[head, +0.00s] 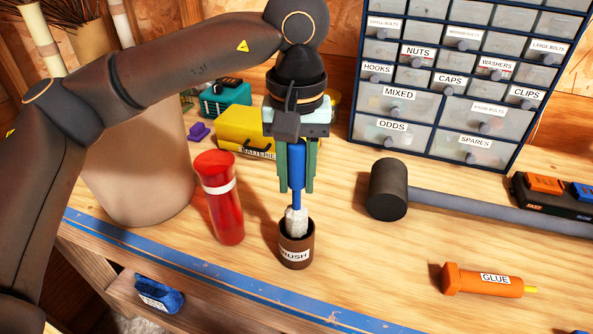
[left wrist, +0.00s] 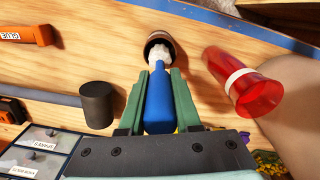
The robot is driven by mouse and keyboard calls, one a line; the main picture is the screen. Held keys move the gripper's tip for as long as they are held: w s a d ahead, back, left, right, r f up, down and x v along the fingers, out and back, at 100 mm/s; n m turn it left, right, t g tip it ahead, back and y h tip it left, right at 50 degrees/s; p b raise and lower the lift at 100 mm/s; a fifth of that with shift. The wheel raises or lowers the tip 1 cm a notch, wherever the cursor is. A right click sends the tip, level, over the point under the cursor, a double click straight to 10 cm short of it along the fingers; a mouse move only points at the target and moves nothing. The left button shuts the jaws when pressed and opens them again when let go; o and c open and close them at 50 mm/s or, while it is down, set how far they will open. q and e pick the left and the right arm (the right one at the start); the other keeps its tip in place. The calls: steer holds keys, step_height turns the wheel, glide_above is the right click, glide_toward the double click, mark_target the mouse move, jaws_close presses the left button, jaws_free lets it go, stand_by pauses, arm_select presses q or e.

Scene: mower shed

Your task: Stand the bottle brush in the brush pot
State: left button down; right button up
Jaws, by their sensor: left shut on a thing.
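The bottle brush (head: 297,166) has a blue handle and a pale bristle head. My left gripper (head: 297,188) is shut on its blue handle and holds it upright, bristles down. The brown brush pot (head: 296,250), with a partly hidden white label, stands on the bench right below. The bristle head is at the pot's mouth, its lower end hidden by the rim. In the left wrist view the blue handle (left wrist: 158,102) lies between the fingers and the bristles reach into the pot opening (left wrist: 158,40). I cannot tell how deep they go. My right gripper is not in view.
A red bottle (head: 221,200) with a white band stands close left of the pot. A mallet (head: 388,190) and an orange glue tube (head: 482,281) lie to the right. A yellow batteries box (head: 238,130) and drawer cabinet (head: 440,75) are behind. The blue bench edge (head: 190,262) is in front.

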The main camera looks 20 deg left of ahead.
mark_target(297, 210)
arm_select(q)
steer(key=shift+f+b, duration=1.2)
steer(key=shift+f, duration=0.55)
steer(key=c, duration=0.5)
jaws_free()
step_height(297, 210, up, 12)
steer(key=shift+r+p, duration=0.25)
steer(key=shift+p, duration=0.45)
